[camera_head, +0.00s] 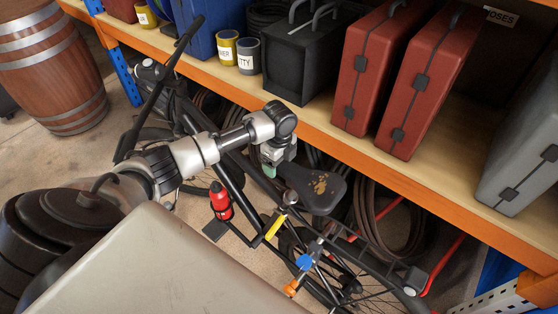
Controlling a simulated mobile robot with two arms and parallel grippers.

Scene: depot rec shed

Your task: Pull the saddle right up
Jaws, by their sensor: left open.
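The dark saddle (322,190), with worn tan patches on top, sits on a black bicycle (228,182), low over its frame. A metal clamp (290,198) shows just below and left of it. My left gripper (271,168) points down at the saddle's front end, with its jaws open. I cannot tell whether the fingers are around the nose or only beside it, or whether they touch it. The seat post is mostly hidden under the saddle. My right gripper is not in view.
A wooden shelf with an orange edge (330,140) runs close behind the bicycle. It carries red cases (375,65), a black box (305,55), tins and a grey case (525,150). Coiled hoses lie underneath. A red bottle (220,202) is on the frame. A barrel (50,65) stands at left.

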